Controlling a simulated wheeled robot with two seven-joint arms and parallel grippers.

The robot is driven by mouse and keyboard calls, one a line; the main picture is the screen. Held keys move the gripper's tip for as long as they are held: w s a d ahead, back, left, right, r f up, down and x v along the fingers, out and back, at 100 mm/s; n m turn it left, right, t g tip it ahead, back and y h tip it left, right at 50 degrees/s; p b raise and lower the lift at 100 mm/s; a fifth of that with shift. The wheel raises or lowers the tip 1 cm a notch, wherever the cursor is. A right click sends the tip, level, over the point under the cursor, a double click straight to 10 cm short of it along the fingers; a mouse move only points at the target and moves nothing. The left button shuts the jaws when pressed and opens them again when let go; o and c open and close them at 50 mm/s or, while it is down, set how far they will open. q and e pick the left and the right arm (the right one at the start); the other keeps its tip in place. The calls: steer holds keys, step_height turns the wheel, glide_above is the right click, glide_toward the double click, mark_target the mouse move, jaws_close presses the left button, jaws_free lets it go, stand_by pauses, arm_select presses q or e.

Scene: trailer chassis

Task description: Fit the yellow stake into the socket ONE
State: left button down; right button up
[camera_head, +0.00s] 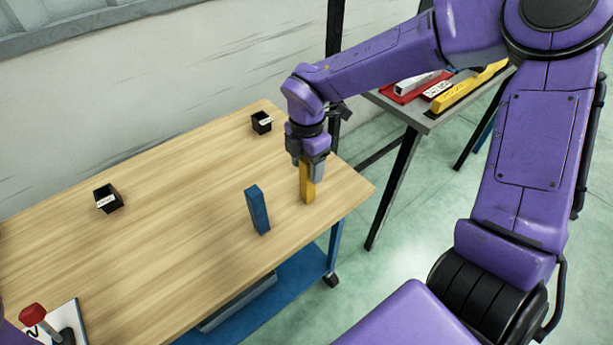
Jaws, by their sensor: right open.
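The yellow stake (307,186) stands upright on the wooden table near its right edge. My right gripper (310,170) is above it, pointing down, with its open fingers around the stake's upper part. Whether the fingers touch the stake cannot be told. Two small black sockets with white labels stand on the table: one at the back (261,127) and one at the left (108,194). Both look empty. Their labels are too small to read, so I cannot tell which is ONE. My left gripper is not in view.
A blue stake (257,210) stands on the wooden table (170,235), left of the yellow one. A red-topped lever (34,313) is at the lower left. A grey side table (425,122) holds red and yellow items. The table's middle is clear.

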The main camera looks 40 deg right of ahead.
steer(key=shift+f, duration=0.6)
steer(key=shift+s, duration=0.2)
steer(key=shift+c, duration=0.6)
steer(key=shift+w, duration=0.1)
steer(key=c, duration=1)
steer(key=shift+r, duration=0.1)
